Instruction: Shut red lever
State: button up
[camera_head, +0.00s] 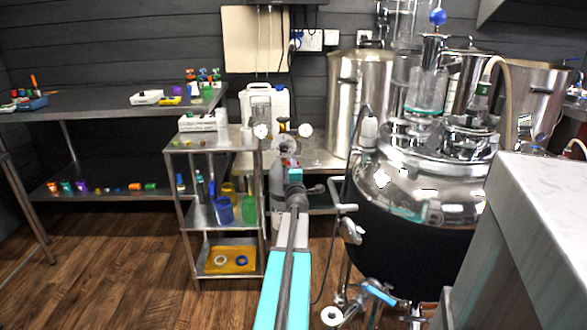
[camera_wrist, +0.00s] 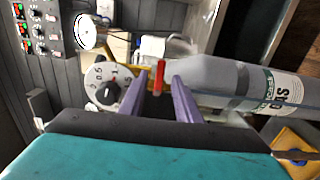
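The red lever (camera_wrist: 159,78) shows in the wrist view as a short upright red bar beside the shoulder of a grey gas cylinder (camera_wrist: 215,78). My gripper (camera_wrist: 160,84) has its two purple fingers apart, one on each side of the lever in the picture. Gaps show between the lever and both fingers; how deep it lies between them I cannot tell. The lever's lower end is hidden. In the head view my gripper (camera_head: 295,174) is in front of the cylinder's regulator, and a small red spot shows by it; the cylinder is partly hidden behind my arm.
A round dial (camera_wrist: 110,84) is left of the fingers in the wrist view. A steel shelf cart (camera_head: 190,220) stands left, a large steel kettle (camera_head: 425,185) right. A pale counter (camera_head: 550,200) fills the near right.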

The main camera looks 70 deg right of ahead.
jog(key=v, duration=1.1)
jog(key=shift+p, duration=0.35)
jog(key=shift+w, duration=0.1)
dwell(0.4)
